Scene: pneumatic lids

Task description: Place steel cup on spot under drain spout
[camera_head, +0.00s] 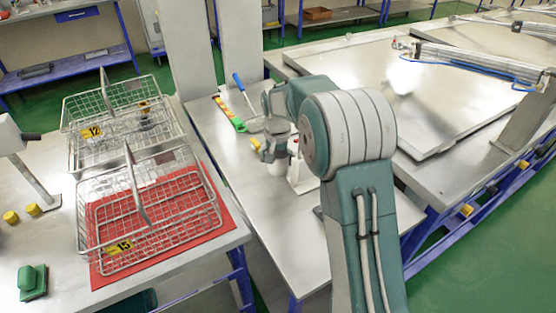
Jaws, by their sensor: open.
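My gripper (272,152) is over the middle metal table, left of my large arm joint. It is small in view and partly hidden by my arm, and its jaws are open. A small pale cup-like object (277,169), perhaps the steel cup, is just below the gripper, close to its fingers. I cannot tell whether they touch. A white upright piece (302,176) is just to its right, partly behind my arm. I cannot make out the drain spout or the spot under it.
The middle table's front is clear. Large lids (370,90) are at right.

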